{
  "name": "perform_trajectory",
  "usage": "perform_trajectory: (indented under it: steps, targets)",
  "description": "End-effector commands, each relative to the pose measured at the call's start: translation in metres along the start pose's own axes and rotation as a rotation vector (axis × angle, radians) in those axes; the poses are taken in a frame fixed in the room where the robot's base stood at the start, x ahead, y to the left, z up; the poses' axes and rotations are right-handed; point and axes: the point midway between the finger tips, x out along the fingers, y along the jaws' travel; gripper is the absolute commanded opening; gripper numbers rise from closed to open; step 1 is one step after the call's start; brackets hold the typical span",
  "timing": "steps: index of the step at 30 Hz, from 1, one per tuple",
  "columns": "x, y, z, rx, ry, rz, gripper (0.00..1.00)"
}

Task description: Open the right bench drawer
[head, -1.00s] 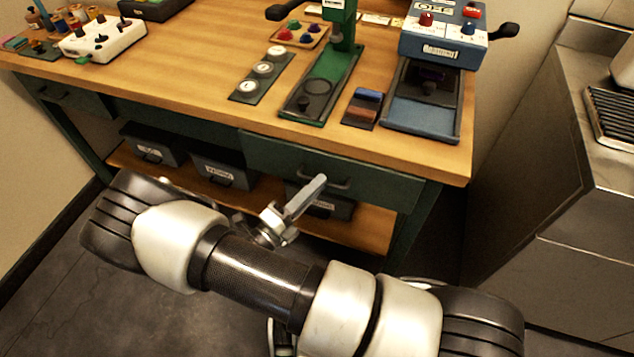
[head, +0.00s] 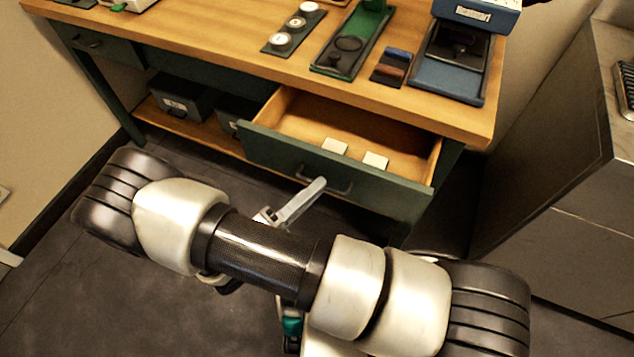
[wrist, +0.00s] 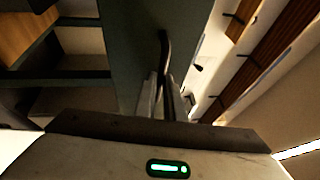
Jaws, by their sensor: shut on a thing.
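The right bench drawer (head: 385,192) has a dark green front and a wooden inside, and it stands well open from the bench. Its dark bar handle (head: 343,188) is on the front face; it also shows in the wrist view (wrist: 165,48). My gripper (head: 319,184) is at the handle, in front of the drawer. In the wrist view my gripper (wrist: 163,90) has its fingers shut on the handle. Two small pale blocks (head: 334,146) (head: 375,160) lie in the drawer. My arm covers the floor below.
Dark bins (head: 180,100) sit on the lower shelf. A metal cabinet (head: 555,150) stands at the right.

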Motion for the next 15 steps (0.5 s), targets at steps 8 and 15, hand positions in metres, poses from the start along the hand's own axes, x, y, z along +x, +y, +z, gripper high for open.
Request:
perform_trajectory:
  steps: [8, 15]
  targets:
    - [0.0, 0.0, -0.0004, 0.0, 0.001, 0.0, 0.0]
    - [0.0002, 0.0001, -0.0002, 0.0, 0.001, 0.0, 0.28]
